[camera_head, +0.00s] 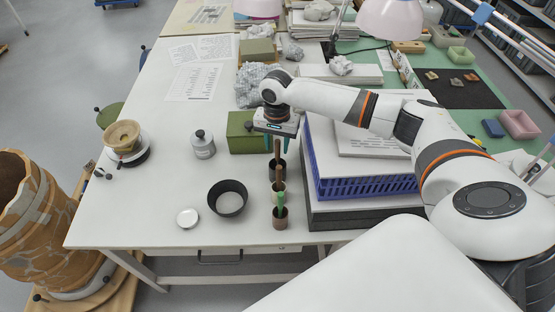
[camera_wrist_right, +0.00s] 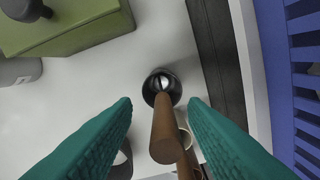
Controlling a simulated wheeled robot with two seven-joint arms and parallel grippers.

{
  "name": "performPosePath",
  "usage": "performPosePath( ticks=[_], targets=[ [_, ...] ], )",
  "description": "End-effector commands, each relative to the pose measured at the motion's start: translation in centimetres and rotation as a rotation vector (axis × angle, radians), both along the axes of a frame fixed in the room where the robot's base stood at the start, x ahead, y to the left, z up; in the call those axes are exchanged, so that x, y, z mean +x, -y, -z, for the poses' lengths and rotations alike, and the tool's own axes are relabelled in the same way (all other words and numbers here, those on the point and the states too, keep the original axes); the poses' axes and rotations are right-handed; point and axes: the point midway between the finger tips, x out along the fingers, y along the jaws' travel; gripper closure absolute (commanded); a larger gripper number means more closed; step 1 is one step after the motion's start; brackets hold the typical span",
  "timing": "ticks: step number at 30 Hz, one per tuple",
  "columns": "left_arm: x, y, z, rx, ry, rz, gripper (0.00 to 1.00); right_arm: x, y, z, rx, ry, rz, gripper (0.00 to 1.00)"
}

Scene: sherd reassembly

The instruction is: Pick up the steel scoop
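A wooden-handled tool with a shiny metal part, which looks like the steel scoop (camera_wrist_right: 165,130), stands handle-up in a small black cup (camera_wrist_right: 161,84). In the head view, its handle (camera_head: 277,149) rises from the black cup (camera_head: 277,169) near the table's right side. My right gripper (camera_head: 279,142) is above the cup, pointing down. In the right wrist view, its teal fingers (camera_wrist_right: 160,108) are open, one on each side of the handle, with visible gaps and nothing held. The scoop's lower end is mostly hidden inside the cup. My left gripper is not in view.
A blue crate (camera_head: 365,187) is close on the right. A green box (camera_head: 240,133) is on the left. A black bowl (camera_head: 228,198) stands front left.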

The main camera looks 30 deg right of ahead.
Motion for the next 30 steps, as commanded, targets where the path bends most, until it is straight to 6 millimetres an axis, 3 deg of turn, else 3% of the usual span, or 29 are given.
performPosePath(
  ticks=[6, 14, 22, 30],
  targets=[
    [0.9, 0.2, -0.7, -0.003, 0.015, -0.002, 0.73, -0.3, 0.1, 2.7, 0.001, -0.001, -0.001, 0.61],
    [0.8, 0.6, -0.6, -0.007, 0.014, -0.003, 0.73, -0.3, 0.1, 3.2, -0.001, -0.001, -0.001, 0.61],
    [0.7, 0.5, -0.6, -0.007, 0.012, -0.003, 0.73, -0.3, 0.1, 3.1, 0.000, 0.000, -0.001, 1.00],
    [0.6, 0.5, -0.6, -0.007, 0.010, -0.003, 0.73, -0.2, 0.1, 3.0, -0.001, 0.001, -0.001, 1.00]
  ],
)
